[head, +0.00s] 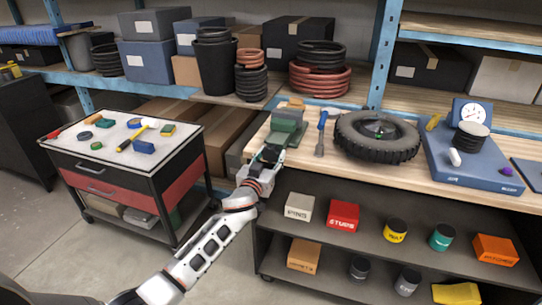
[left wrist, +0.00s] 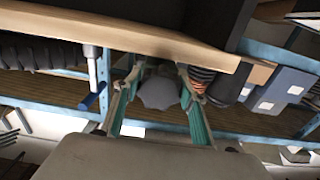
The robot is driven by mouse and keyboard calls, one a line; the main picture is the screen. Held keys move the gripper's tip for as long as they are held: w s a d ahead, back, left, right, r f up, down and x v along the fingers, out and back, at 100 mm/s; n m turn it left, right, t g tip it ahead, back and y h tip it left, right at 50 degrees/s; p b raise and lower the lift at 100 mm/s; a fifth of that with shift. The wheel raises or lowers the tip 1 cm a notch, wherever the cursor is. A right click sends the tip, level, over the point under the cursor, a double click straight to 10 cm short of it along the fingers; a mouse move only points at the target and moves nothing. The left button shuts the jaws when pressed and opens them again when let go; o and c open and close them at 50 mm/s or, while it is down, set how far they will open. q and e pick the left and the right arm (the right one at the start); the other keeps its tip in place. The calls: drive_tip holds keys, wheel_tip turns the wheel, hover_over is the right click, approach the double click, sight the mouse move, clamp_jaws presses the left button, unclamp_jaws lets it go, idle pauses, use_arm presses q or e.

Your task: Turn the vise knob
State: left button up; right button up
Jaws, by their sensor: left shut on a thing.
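The grey-green vise (head: 287,127) is mounted at the left front corner of the wooden workbench (head: 455,185). My left gripper (head: 270,153) reaches up to the front of the vise and hides its knob in the head view. In the left wrist view the dark grey lobed vise knob (left wrist: 160,91) lies between the two fingers of my left gripper (left wrist: 160,105). My right gripper is in neither view.
A blue-handled tool (head: 322,128) and a black tire (head: 377,136) lie right of the vise. A tool cart (head: 125,165) stands left, with free floor between it and the bench. Cans and boxes, including a red box (head: 343,214), fill the shelves below.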

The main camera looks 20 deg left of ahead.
use_arm(q)
drive_tip(key=m, duration=0.4)
drive_tip(key=shift+a+m, duration=0.1)
drive_tip(key=shift+m, duration=0.3)
drive_tip(key=m+p, duration=0.1)
drive_tip(key=m, duration=0.4)
drive_tip(key=shift+a+r, duration=0.1)
drive_tip(key=m, duration=0.5)
drive_tip(key=shift+r, duration=0.1)
drive_tip(key=m, duration=0.4)
drive_tip(key=shift+r+m, duration=0.1)
drive_tip(key=shift+m, duration=0.3)
drive_tip(key=o, duration=1.1)
